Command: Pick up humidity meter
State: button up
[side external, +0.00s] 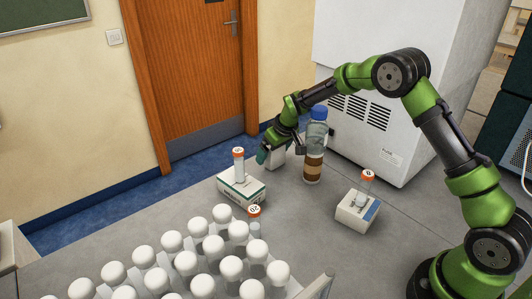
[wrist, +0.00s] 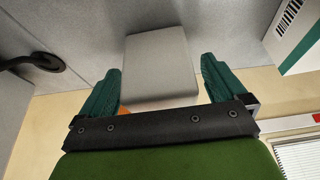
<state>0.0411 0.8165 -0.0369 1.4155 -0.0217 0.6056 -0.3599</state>
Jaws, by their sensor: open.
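A pale grey box-shaped object (wrist: 160,68), probably the humidity meter, lies between the two green fingers of my gripper (wrist: 160,85) in the wrist view. A gap shows at the upper part of each finger. Its lower end is hidden behind the gripper's dark bar, and a small orange patch shows there. In the side view, my gripper (side external: 267,153) is low at the far side of the table, and a whitish block (side external: 276,158) shows partly behind it. No display is visible. The gripper is open.
A bottle with a blue cap (side external: 314,150) stands just right of my gripper. Orange-capped vials stand on a left box (side external: 241,187) and a right box (side external: 357,212). Another vial (side external: 254,220) stands near several white-capped bottles (side external: 185,262) in front. A white cabinet (side external: 390,140) is behind.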

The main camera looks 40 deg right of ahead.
jog(key=c, duration=1.1)
jog(key=shift+o, duration=0.2)
jog(key=shift+r, duration=0.1)
